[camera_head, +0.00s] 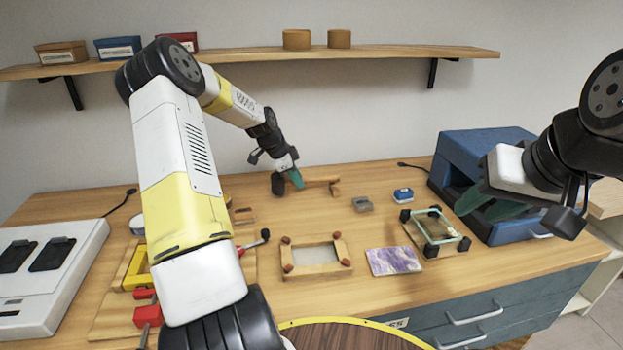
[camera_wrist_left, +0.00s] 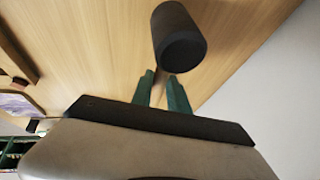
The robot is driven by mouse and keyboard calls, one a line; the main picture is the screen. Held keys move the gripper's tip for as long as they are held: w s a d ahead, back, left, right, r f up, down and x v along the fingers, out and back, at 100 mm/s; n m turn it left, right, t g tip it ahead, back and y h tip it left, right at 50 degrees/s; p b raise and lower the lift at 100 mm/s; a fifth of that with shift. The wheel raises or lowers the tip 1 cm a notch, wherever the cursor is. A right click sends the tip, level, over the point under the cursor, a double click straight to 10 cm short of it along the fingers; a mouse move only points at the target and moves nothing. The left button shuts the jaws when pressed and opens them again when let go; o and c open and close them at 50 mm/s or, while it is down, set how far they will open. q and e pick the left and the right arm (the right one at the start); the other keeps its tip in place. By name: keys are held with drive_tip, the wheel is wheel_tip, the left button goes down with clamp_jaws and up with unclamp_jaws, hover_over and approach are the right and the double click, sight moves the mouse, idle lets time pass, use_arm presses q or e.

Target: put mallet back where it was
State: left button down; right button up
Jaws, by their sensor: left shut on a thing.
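The mallet has a dark cylindrical head (camera_head: 278,184) and a wooden handle (camera_head: 318,182), and is at the back middle of the bench. My left gripper (camera_head: 295,182) is shut on the mallet's handle close to the head. In the left wrist view the dark head (camera_wrist_left: 180,38) shows just beyond the green fingertips (camera_wrist_left: 162,82), with a bit of handle between them. A small wooden piece stands at the handle's far end; I cannot tell whether the mallet rests on it. My right gripper (camera_head: 490,208) is in front of the blue box at the right, its green fingers apart and empty.
A wooden frame (camera_head: 314,273), a purple patterned tile (camera_head: 393,261) and a glass plate with black corners (camera_head: 436,230) lie in front. The blue machine (camera_head: 480,160) stands at right.

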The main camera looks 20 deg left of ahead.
use_arm(q)
drive_tip(key=shift+f, duration=1.25)
drive_tip(key=c, duration=1.3)
unclamp_jaws()
